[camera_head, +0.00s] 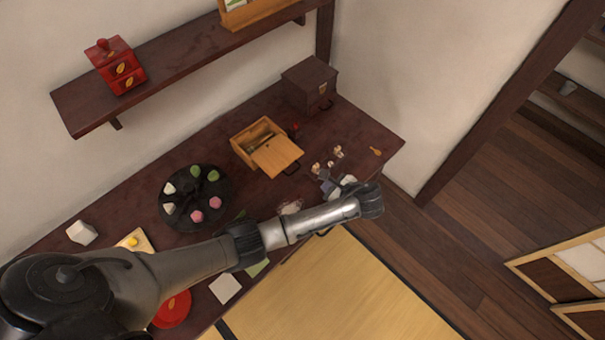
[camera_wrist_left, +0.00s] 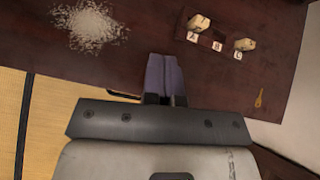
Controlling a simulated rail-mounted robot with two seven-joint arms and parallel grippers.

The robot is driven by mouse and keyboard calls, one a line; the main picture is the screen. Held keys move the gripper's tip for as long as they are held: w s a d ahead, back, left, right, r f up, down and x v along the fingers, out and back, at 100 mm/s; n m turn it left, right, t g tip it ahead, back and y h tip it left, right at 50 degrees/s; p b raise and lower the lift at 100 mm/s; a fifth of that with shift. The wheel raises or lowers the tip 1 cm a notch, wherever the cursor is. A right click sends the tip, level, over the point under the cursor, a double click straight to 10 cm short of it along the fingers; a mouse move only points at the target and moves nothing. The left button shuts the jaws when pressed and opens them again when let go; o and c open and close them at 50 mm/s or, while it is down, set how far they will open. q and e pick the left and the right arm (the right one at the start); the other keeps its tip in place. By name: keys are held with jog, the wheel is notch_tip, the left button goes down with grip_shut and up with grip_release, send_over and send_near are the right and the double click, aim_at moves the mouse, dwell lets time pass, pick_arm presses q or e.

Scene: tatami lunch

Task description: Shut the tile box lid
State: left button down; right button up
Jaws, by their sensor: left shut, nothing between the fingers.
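The tile box (camera_head: 241,150) is a light wooden box on the dark table, and its inside shows at the left end. Its flat wooden lid (camera_head: 276,157) sticks out toward the lower right, leaving part of the box open. A dark handle shows at the lid's outer end. My left gripper (camera_head: 327,187) is over the table to the lower right of the box, apart from the lid. Its purple-grey fingers (camera_wrist_left: 164,76) are together and empty in the left wrist view. The box is outside that view. My right gripper is not in view.
Small pieces beside A, B and C labels (camera_wrist_left: 217,45) lie near my left gripper. A pile of white grains (camera_wrist_left: 89,26) lies nearby. A black round tray (camera_head: 190,198) with colored sweets stands left of the box. A dark chest (camera_head: 308,84) stands behind it.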

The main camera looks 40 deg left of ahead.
pick_arm(q)
jog(key=shift+m, duration=0.9)
jog(key=b+x, duration=0.2)
jog(key=x, duration=0.8)
jog(key=shift+s+f+b, duration=0.1)
jog(key=shift+f+b, duration=0.1)
jog(key=shift+b, duration=0.2)
jog(key=a, duration=0.3)
jog(key=shift+r, duration=0.35)
jog(key=shift+a+r, duration=0.1)
jog(key=shift+a, duration=0.35)
